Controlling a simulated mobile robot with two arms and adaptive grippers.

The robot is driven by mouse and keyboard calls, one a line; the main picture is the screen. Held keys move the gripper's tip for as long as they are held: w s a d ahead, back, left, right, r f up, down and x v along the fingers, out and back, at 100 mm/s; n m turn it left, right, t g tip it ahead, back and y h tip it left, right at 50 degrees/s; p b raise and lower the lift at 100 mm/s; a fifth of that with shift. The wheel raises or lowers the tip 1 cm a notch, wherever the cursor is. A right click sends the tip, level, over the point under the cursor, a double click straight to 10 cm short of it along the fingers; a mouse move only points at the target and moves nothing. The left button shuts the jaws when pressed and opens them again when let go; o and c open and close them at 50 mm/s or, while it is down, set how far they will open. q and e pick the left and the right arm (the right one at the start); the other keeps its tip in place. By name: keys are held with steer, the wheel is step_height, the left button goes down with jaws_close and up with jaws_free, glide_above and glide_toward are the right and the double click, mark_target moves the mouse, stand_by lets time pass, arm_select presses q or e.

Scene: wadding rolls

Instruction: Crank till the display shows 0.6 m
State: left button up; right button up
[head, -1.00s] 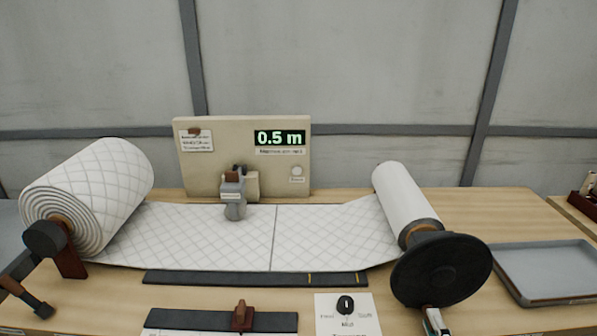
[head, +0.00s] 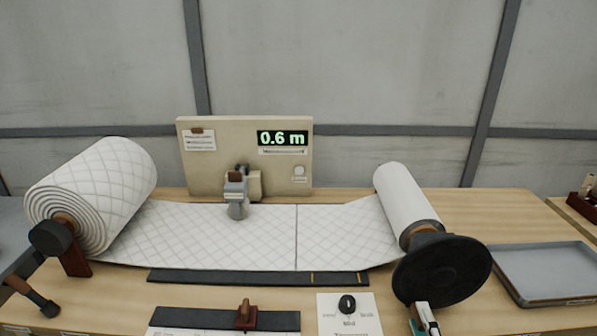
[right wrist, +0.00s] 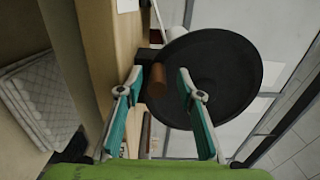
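The display (head: 283,138) on the beige panel reads 0.6 m. A thick quilted wadding roll (head: 95,195) stands at the left; its sheet (head: 190,235) runs flat to the thinner take-up roll (head: 402,200) at the right. A black crank disc (head: 442,270) sits at the near end of that roll. In the right wrist view the brown crank handle (right wrist: 157,80) stands out from the disc (right wrist: 215,80). My right gripper (right wrist: 158,82) is open, one finger each side of the handle, with gaps showing. It also shows in the head view (head: 424,322) below the disc. My left gripper is out of view.
A grey tray (head: 545,272) lies right of the disc. A black knob (head: 347,304) sits on a white card in front. A dark bar with a brown slider (head: 246,314) lies at the front. A dark, brown-handled lever (head: 30,295) is at the lower left.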

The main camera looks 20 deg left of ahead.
steer(key=shift+d+f, duration=0.1)
steer(key=shift+f, duration=0.3)
steer(key=shift+s+d+f, duration=0.1)
steer(key=shift+s+d, duration=0.05)
steer(key=shift+s, duration=0.3)
steer(key=v, duration=0.9)
steer(key=shift+r, duration=0.35)
steer(key=shift+w, duration=0.1)
steer(key=s+d+f+n+g+h, duration=0.1)
steer(key=s+d+f+n+g, duration=0.15)
steer(key=f, duration=0.85)
steer(key=s+d+f+n+g+h, duration=0.1)
steer(key=s+f+n+g, duration=0.15)
steer(key=f, duration=0.85)
steer(key=s+d+f+n+g+h, duration=0.2)
steer(key=s+f+n, duration=0.1)
steer(key=f, duration=0.9)
steer(key=s+d+f+n+g, duration=0.2)
steer(key=s+f, duration=0.4)
steer(key=s, duration=0.4)
steer(key=s+d+f+n+g+h, duration=0.1)
steer(key=s+d+f+n+g, duration=0.1)
steer(key=s+f, duration=0.5)
steer(key=s+d+f+n+g+h, duration=0.1)
steer(key=s+f+n+g, duration=0.3)
steer(key=s, duration=0.9)
step_height(320, 180, down, 4)
steer(key=shift+s+d+r+g, duration=0.25)
steer(key=shift+s+d+g, duration=0.05)
steer(key=shift+d+g, duration=0.2)
